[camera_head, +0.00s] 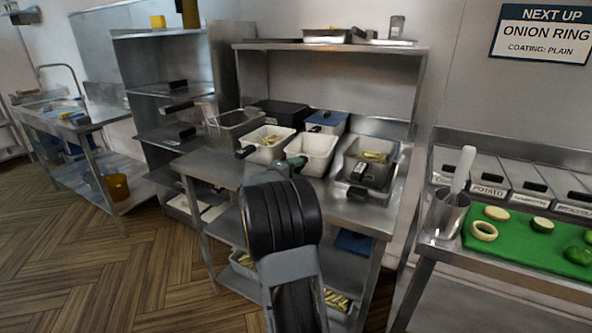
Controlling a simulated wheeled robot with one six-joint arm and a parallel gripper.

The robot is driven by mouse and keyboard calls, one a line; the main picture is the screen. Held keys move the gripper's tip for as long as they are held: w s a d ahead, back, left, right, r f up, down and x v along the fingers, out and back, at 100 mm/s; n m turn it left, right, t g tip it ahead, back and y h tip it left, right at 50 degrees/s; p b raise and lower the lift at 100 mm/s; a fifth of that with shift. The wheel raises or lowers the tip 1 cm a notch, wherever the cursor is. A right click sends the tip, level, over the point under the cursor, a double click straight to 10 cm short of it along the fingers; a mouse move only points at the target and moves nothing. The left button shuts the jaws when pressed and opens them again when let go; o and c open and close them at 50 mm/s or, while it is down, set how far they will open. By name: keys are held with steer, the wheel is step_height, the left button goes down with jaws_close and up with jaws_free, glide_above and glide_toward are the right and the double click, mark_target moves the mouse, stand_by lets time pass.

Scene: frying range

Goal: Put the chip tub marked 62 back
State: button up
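Two white tubs stand side by side on the steel counter: a left tub (267,145) with pale yellow chips in it, and a right tub (316,150) that looks empty. A green and dark handle-like piece (292,164) shows at the right tub's near side. I cannot read the number 62 on any tub. My arm's dark rounded joint (281,216) stands in front of the counter, below the right tub. It hides what lies behind it. My fingertips cannot be made out, so I cannot tell whether my gripper is open, shut or holding something.
A steel pan (368,165) with chips stands to the right on the counter (350,207). A blue-lidded tub (327,121) and black box (280,112) stand behind. A lower shelf holds chip trays. At right, a bench carries a green board (515,236). Wooden floor is clear at left.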

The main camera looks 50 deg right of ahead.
steer(key=shift+o, duration=1)
